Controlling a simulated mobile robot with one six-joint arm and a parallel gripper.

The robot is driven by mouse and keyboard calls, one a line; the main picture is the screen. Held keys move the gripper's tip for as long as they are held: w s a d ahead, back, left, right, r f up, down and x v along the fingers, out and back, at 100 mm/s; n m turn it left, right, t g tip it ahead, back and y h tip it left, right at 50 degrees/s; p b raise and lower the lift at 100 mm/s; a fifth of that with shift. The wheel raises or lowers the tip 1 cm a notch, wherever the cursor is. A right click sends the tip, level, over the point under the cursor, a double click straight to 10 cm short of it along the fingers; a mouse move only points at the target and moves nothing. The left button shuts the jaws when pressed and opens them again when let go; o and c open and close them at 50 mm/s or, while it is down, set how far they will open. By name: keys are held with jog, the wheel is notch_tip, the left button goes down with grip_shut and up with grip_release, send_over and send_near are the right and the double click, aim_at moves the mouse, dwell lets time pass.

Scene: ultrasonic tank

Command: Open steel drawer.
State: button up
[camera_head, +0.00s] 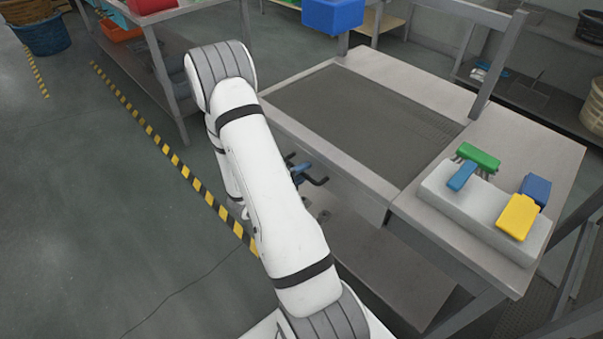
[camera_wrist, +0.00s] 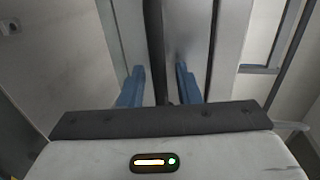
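My gripper (camera_wrist: 160,78) shows two blue fingers in the wrist view, spread apart. A dark bar (camera_wrist: 155,35), which looks like a drawer handle, runs between them in front of a pale steel face (camera_wrist: 192,35). A narrow gap seems to show on each side of the bar; I cannot tell whether either finger touches it. In the head view the blue fingers (camera_head: 299,172) are at the front of the steel bench, by a dark handle (camera_head: 317,181). My arm hides much of the bench front, so the drawer's outline is not clear.
The steel bench has a sunken dark tank top (camera_head: 365,110). A pale block (camera_head: 480,215) with colored brushes stands at its right end. A blue box (camera_head: 333,14) is at the back. Floor to the left is free, with a striped line (camera_head: 165,148).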

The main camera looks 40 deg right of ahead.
jog(key=shift+c, duration=0.3)
grip_shut()
dwell(0.3)
